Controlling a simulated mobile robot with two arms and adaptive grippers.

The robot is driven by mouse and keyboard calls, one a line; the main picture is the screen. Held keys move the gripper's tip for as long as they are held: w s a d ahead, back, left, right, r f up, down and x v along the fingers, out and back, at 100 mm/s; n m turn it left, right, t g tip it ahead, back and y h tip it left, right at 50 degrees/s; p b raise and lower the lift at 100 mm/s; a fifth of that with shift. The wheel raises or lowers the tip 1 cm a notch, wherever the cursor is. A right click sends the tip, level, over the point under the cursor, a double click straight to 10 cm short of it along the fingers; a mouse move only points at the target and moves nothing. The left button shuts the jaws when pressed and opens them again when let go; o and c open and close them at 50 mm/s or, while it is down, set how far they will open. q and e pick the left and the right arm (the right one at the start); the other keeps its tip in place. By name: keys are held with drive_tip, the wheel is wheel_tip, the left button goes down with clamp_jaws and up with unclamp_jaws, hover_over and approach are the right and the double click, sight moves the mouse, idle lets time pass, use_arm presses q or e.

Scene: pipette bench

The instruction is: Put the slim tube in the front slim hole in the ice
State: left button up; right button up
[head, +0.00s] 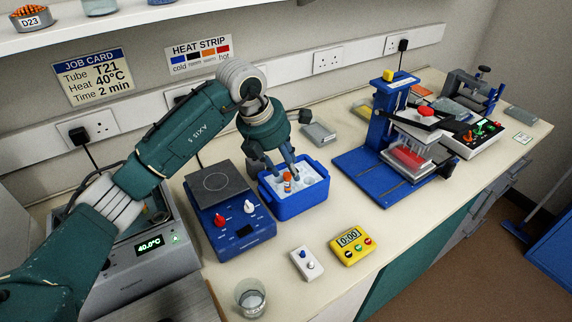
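The slim tube (287,186) shows as a small orange and whitish upright shape in the blue ice box (298,205). White ice with darker hole spots fills the box. My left gripper (285,176) points down over the box, its dark fingertips close around or beside the tube's top. I cannot tell whether the fingers touch the tube. The tube's lower end is hidden in or behind the ice, so which hole it is at is unclear. My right gripper is out of view.
A blue hotplate (236,222) stands left of the box, and a blue press (388,165) stands to its right. A grey heater reading 40.0°C (150,270) is at left. A yellow timer (352,245), small white switch box (306,264) and glass beaker (250,298) stand in front.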

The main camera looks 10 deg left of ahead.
use_arm(q)
drive_tip(key=v, duration=1.2)
drive_tip(key=shift+f, duration=0.1)
